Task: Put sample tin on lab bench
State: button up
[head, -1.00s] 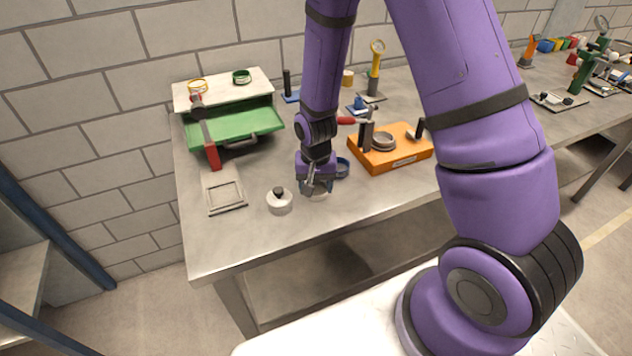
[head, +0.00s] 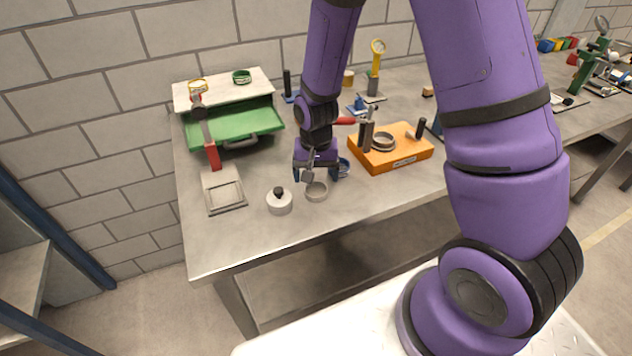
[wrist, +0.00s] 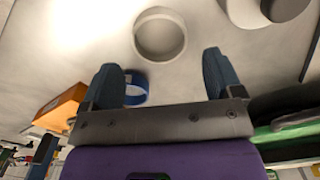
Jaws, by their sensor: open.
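A round, shallow grey open tin (head: 317,192), which I take for the sample tin, rests upright on the metal lab bench (head: 240,240). In the wrist view, the tin (wrist: 160,36) lies beyond my fingertips, apart from them, and looks empty. My gripper (head: 318,175) is just behind the tin, low over the bench.
A white weight with a black knob (head: 279,203) stands left of the tin. A blue ring (wrist: 136,88) lies close by my gripper. An orange block (head: 390,160) with fittings is at the right, a green drawer (head: 232,124) at the back left. The bench front is clear.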

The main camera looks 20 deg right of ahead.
notch_tip(320, 180, up, 9)
notch_tip(320, 180, up, 16)
jog(key=n+t, duration=0.2)
jog(key=t, duration=0.1)
send_over(317, 191)
jog(key=s+d, duration=0.4)
jog(key=s, duration=0.3)
jog(key=s+d+r+n+t, duration=0.1)
jog(key=s+r, duration=0.4)
jog(key=s, duration=0.2)
jog(key=s+d+r+n+t, duration=0.1)
jog(key=s+r, duration=0.3)
jog(key=s, duration=0.3)
jog(key=shift+s+d+r+n, duration=0.2)
jog(key=shift+d+r+n, duration=0.05)
jog(key=shift+r+n, duration=0.1)
